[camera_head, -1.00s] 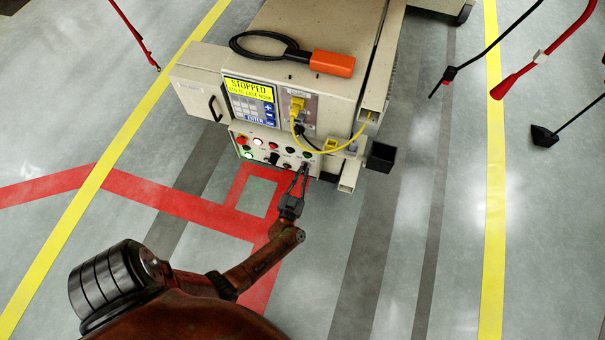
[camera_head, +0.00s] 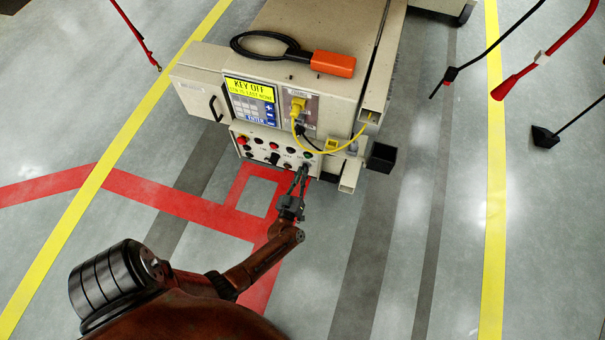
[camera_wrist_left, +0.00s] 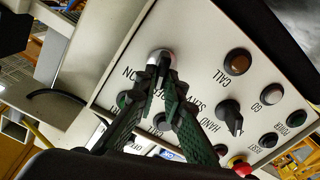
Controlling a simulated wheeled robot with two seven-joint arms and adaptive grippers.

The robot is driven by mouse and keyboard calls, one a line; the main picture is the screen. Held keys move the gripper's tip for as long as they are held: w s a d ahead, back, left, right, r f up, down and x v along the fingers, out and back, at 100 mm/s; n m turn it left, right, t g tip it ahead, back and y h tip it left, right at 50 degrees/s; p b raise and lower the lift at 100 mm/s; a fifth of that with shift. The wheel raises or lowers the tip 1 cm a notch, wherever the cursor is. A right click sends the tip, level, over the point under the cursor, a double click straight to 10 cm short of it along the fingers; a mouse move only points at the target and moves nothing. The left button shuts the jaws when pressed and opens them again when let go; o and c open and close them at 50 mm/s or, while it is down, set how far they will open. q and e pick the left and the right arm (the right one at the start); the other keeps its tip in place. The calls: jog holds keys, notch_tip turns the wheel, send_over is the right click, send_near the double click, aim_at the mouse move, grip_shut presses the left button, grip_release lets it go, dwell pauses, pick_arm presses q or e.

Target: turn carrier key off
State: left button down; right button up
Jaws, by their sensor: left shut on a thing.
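The carrier (camera_head: 300,90) is a beige machine with a control panel on its near end. Its display (camera_head: 250,88) is yellow and reads "KEY OFF" on its top line. The silver round key switch (camera_wrist_left: 160,57) is on the panel face near the "ON" lettering. My left gripper (camera_wrist_left: 160,72) is shut on the key, with both fingertips at it; its turning part is partly hidden between them. In the head view my left gripper (camera_head: 305,170) reaches the panel's lower right. My right gripper is not in view.
A black selector knob (camera_wrist_left: 229,116) and several buttons, with a red one (camera_head: 242,140), surround the key. A yellow cable (camera_head: 325,149) hangs above it. An orange-ended pendant (camera_head: 333,63) lies on top. Floor to the right is mostly clear.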

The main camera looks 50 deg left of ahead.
pick_arm(q)
jog(key=shift+s+n, duration=0.1)
jog(key=shift+n, duration=0.8)
jog(key=shift+f, duration=0.1)
jog(key=c, duration=2)
grip_release()
